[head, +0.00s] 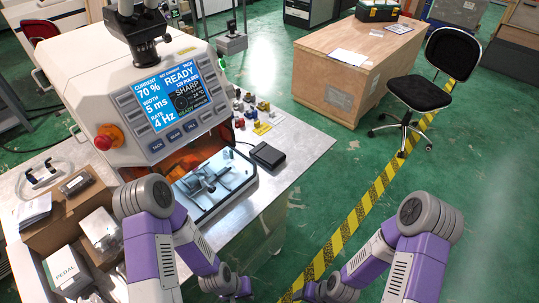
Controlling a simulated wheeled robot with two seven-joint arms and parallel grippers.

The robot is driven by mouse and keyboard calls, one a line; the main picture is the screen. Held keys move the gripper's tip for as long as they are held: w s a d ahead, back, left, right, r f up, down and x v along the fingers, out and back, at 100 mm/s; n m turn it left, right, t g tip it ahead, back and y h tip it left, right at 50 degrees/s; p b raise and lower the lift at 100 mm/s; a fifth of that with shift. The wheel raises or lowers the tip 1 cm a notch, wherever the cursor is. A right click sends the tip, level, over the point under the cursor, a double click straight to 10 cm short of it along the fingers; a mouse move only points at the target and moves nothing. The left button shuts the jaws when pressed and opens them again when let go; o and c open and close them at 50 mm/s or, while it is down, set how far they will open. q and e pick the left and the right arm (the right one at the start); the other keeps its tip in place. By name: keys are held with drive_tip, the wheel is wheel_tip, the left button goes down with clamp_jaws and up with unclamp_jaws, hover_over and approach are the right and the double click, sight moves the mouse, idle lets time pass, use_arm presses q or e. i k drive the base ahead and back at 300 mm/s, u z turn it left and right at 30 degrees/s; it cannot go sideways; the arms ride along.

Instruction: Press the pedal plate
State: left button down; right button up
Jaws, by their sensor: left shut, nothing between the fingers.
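A black pedal (268,155) lies flat on the metal table, just right of the white machine. I take its dark, slightly sloped top as the pedal plate. My left gripper (243,293) is low in the head view, below the table's front edge and well apart from the pedal. It is small and dark here, shut and empty. My right arm (412,245) comes in from the lower right; its gripper is at the bottom edge and its fingers cannot be made out.
The white machine (122,85) with a lit screen (180,93) stands left of the pedal. Small coloured parts (262,127) lie behind the pedal. Boxes, one marked PEDAL (66,273), fill the table's left. A wooden crate (345,75) and black chair (420,92) stand beyond. The table's right corner is clear.

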sight(271, 155)
drive_tip(key=k, duration=0.65)
drive_tip(key=z, duration=0.45)
drive_tip(key=i, duration=1.55)
drive_tip(key=z, duration=0.05)
